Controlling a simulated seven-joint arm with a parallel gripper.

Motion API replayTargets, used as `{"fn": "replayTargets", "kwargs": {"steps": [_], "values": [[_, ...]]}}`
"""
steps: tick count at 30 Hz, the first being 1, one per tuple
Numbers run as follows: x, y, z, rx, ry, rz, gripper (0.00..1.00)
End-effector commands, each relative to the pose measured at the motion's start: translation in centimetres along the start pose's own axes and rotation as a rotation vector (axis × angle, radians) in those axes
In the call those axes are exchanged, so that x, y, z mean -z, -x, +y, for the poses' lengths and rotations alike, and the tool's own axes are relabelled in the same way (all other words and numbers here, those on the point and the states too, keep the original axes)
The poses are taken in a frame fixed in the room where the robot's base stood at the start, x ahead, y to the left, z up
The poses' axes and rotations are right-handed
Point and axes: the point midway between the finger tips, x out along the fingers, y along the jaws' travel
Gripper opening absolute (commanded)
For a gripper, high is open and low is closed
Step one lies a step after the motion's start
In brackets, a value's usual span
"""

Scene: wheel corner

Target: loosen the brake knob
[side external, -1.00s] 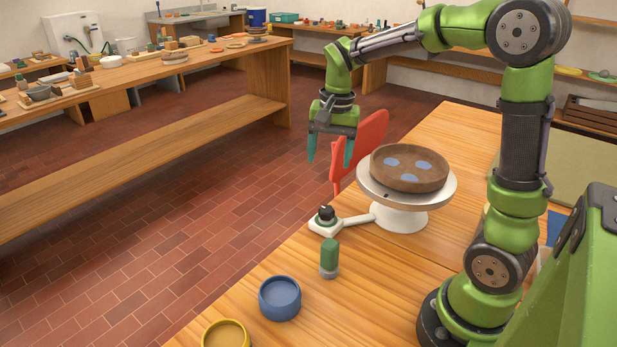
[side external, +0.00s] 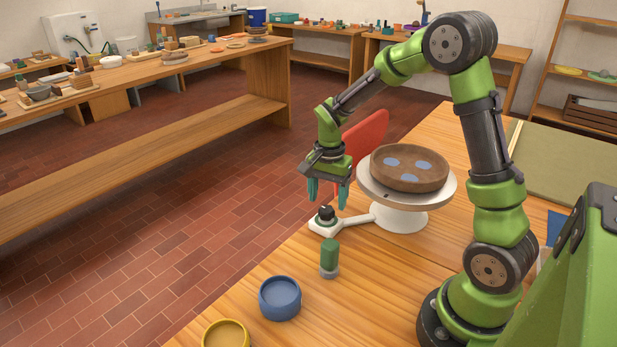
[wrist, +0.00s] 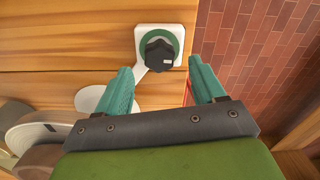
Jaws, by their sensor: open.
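The brake knob (side external: 326,213) is black and stands on a white square base (side external: 322,229) at the table's edge. In the wrist view the knob (wrist: 159,52) is a lobed black cap with a small white mark, inside a green ring (wrist: 175,34). My gripper (side external: 326,203) is open and empty, with teal fingers pointing down just above the knob. In the wrist view the fingers (wrist: 156,72) lie to the lower left and lower right of the knob, apart from it. A white arm joins the base to the turntable (side external: 401,218).
A brown round slab with blue spots (side external: 408,168) sits on the turntable. A green-topped cylinder (side external: 329,257), a blue bowl (side external: 280,299) and a yellow bowl (side external: 226,336) stand nearer the camera. A red chair back (side external: 366,136) is behind my gripper.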

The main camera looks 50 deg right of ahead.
Motion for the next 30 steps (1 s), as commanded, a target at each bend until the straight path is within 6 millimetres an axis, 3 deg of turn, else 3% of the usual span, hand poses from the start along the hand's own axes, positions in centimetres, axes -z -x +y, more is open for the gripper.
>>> {"fn": "replayTargets", "kwargs": {"steps": [3,7,18,28,30], "values": [[0.0,-1.9,0.1,-0.004,0.0,-0.002,0.69],[0.0,-2.9,0.0,-0.001,0.0,-0.001,0.69],[0.0,-3.3,0.0,0.0,0.0,0.0,0.67],[0.0,-3.3,0.0,0.0,0.001,0.0,0.17],[0.0,-3.3,0.0,0.0,0.001,0.0,0.12]]}}
